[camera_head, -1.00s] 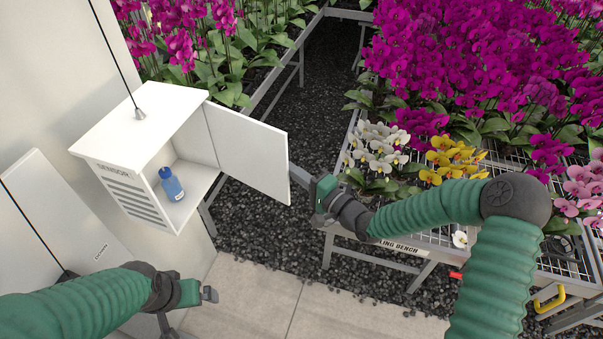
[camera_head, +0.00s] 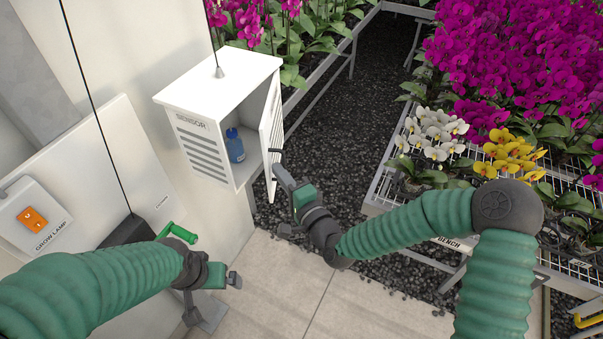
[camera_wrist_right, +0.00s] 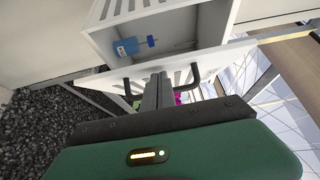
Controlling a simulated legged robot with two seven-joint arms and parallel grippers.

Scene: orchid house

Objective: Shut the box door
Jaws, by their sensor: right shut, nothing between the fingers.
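The white sensor box (camera_head: 190,108) hangs on the wall at left of centre in the head view. Its door (camera_head: 271,128) is hinged at the far side and stands partly open. A blue bottle (camera_head: 235,146) is inside; it also shows in the right wrist view (camera_wrist_right: 128,46). My right gripper (camera_head: 279,168) is shut and empty, its tips at the door's lower outer side; whether they touch cannot be told. In the right wrist view its fingers (camera_wrist_right: 156,92) point at the slotted door (camera_wrist_right: 192,76). My left gripper (camera_head: 235,280) is below the box, away from the door; its jaw opening is unclear.
A grow-lamp switch box (camera_head: 30,220) and a green handle (camera_head: 178,233) are at left. The orchid bench (camera_head: 385,185) stands to the right of my right gripper. Gravel and paving (camera_head: 290,270) lie clear below the box.

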